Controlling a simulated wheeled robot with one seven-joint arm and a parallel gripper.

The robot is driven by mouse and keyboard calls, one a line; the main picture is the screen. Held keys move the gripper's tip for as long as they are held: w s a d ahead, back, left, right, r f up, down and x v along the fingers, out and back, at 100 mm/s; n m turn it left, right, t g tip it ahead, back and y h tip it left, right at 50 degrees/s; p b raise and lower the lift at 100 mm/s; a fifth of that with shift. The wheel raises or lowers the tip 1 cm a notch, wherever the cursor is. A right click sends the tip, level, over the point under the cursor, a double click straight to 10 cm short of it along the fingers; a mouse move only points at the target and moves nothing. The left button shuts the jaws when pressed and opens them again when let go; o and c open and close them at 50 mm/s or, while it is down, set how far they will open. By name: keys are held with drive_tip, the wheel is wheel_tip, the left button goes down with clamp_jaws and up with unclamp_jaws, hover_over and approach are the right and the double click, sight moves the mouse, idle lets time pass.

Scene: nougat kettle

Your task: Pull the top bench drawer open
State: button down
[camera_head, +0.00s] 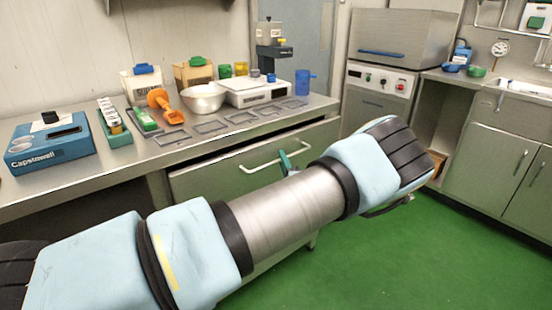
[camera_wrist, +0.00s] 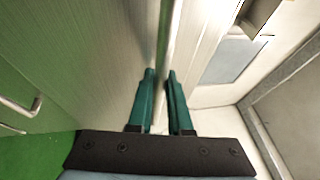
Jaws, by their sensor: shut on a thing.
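The top bench drawer (camera_head: 215,178) is a grey-green metal front under the steel bench top, with a pale bar handle (camera_head: 262,160). A thin dark line runs along its upper edge; I cannot tell whether it stands slightly out. My gripper (camera_head: 287,162) is at the right part of the handle, mostly hidden behind my arm. In the wrist view, the green fingers of my gripper (camera_wrist: 160,76) are closed on either side of the handle bar (camera_wrist: 168,50). My arm hides the lower right of the drawer front.
The bench top (camera_head: 95,172) carries a blue box (camera_head: 50,147), a steel bowl (camera_head: 203,98), a scale (camera_head: 255,92), an orange scoop (camera_head: 166,106) and flat frames. The green floor (camera_head: 370,260) in front is clear. Cabinets (camera_head: 500,165) stand at the right.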

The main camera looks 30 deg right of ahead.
drive_tip(key=s+d+b, duration=0.1)
drive_tip(key=s+d, duration=0.1)
drive_tip(key=s, duration=1.1)
drive_tip(key=s+d+b, duration=0.2)
drive_tip(key=s+d, duration=0.1)
drive_tip(key=s, duration=1.1)
drive_tip(key=shift+s+d, duration=0.15)
drive_tip(key=shift+s, duration=0.1)
drive_tip(key=c, duration=0.8)
unclamp_jaws()
drive_tip(key=shift+c, duration=0.2)
drive_tip(key=b+v, duration=0.2)
drive_tip(key=v, duration=0.8)
drive_tip(key=shift+s, duration=0.4)
drive_tip(key=shift+f, duration=0.1)
